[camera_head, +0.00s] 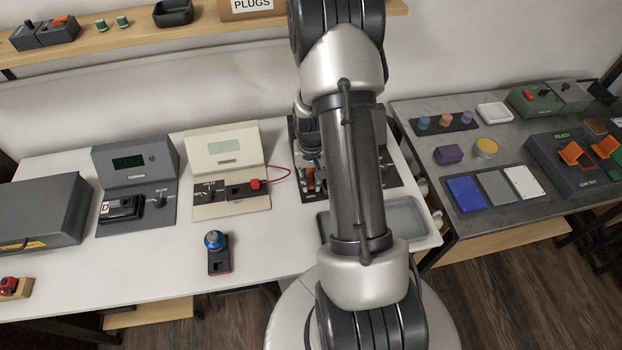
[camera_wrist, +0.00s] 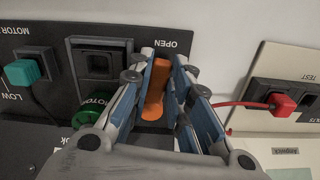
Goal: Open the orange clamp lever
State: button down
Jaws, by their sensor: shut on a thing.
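The orange clamp lever (camera_wrist: 156,88) shows in the wrist view on a dark panel, beside the upside-down word OPEN. My gripper (camera_wrist: 162,75) has its blue-padded fingers on either side of the lever and is shut on it. The lower part of the lever between the fingers is partly hidden. In the head view my arm covers most of the dark panel. A small orange part (camera_head: 308,181) shows at the arm's left edge there; I cannot tell if it is the lever.
In the wrist view a teal plug (camera_wrist: 21,73), a black square socket (camera_wrist: 98,64) and a green round part (camera_wrist: 90,110) are close by. A red plug with a cable (camera_wrist: 281,103) is on the right. In the head view a grey tray (camera_head: 405,222) lies right of my arm.

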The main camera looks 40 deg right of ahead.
jog(key=shift+s+d+n, duration=0.25)
jog(key=shift+d+n, duration=0.1)
jog(key=shift+n, duration=0.55)
jog(key=c, duration=1.5)
grip_release()
